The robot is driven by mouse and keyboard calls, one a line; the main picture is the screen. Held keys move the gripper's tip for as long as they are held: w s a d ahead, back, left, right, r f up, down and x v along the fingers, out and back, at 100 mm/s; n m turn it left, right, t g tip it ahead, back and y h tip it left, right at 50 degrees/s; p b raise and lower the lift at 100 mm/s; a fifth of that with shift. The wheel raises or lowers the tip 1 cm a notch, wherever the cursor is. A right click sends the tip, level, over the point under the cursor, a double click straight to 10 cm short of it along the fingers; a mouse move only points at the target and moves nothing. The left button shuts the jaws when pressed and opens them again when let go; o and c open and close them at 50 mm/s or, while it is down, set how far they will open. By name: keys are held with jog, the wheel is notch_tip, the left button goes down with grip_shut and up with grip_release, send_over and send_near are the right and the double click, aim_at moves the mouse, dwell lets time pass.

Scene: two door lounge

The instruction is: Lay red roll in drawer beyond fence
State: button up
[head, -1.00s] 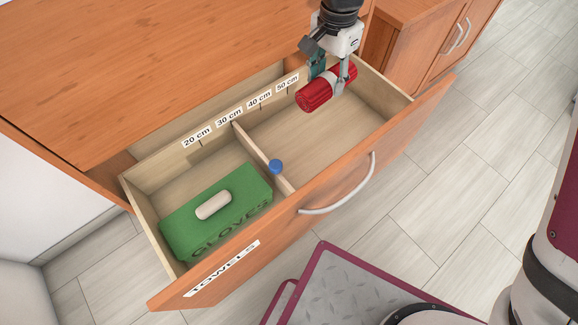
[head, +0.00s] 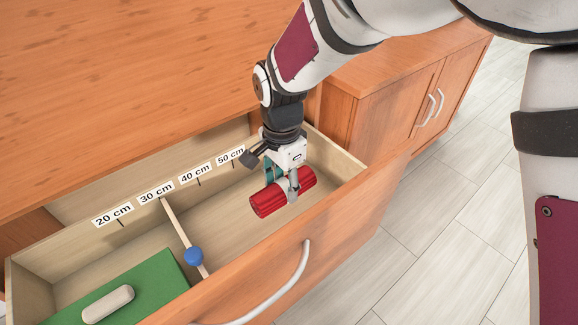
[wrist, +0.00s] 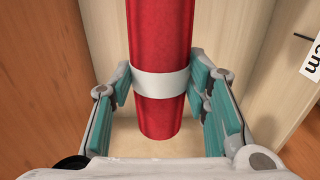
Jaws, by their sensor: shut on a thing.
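The red roll (head: 270,200) with a white band is held in my gripper (head: 282,186), whose fingers close on its band. The roll is inside or just above the right compartment of the open drawer (head: 345,185); I cannot tell whether it touches the floor. In the wrist view the roll (wrist: 162,40) runs between the teal finger pads. The fence (head: 178,225), a thin wooden divider with a blue knob (head: 194,256), stands left of the roll and apart from it. Labels from 20 cm to 50 cm (head: 230,156) line the drawer's back.
The left compartment holds a green box (head: 160,284) with a pale rounded piece (head: 108,304) on top. A wooden cabinet (head: 375,95) stands to the right. The right compartment's floor (head: 232,218) is bare between fence and roll.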

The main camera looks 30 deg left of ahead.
notch_tip(320, 180, down, 10)
jog(key=b, duration=0.3)
jog(key=shift+b, duration=0.3)
jog(key=shift+f, duration=0.15)
jog(key=o, duration=1.2)
jog(key=shift+o, duration=0.2)
notch_tip(320, 180, up, 12)
jog(key=p, duration=0.4)
jog(key=shift+r, duration=0.2)
